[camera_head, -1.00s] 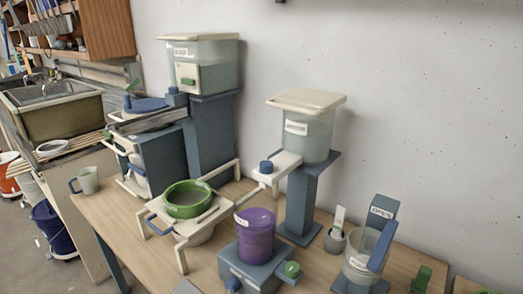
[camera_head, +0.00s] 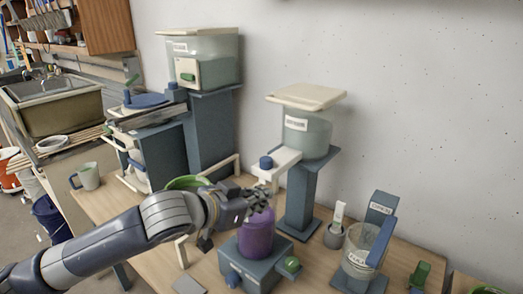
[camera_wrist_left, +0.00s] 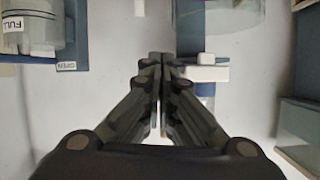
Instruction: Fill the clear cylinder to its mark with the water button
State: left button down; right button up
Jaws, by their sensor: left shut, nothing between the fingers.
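A clear cylinder (camera_head: 358,262) with a white label stands in a blue-grey holder at the right front of the table. A clear tank (camera_head: 307,135) with a cream lid stands on a blue-grey pedestal. A cream arm (camera_head: 284,163) juts from it with a blue button (camera_head: 266,162) on top.
My left arm hides most of the green-rimmed bowl (camera_head: 184,182) and its cream stand. A mug (camera_head: 88,177) stands at the table's left. A larger tank (camera_head: 205,60) stands at the back. A small grey cup (camera_head: 336,237) stands between the pedestal and the clear cylinder.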

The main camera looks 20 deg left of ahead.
pick_arm(q)
jog(key=a+r+t, duration=0.1)
jog(key=a+r, duration=0.2)
jog(key=r, duration=0.3)
jog(key=w+a+r+n+t, duration=0.1)
jog(key=a+r, duration=0.2)
jog(key=r, duration=0.4)
jog(key=shift+w+a+n, duration=0.25)
jog(key=shift+w+n, duration=0.05)
jog(key=shift+w+d, duration=0.1)
jog(key=p, duration=0.3)
send_over(266, 163)
jog(key=a, duration=0.1)
notch_tip(266, 163, down, 2)
notch_tip(266, 163, down, 3)
jog(key=shift+f, duration=0.8)
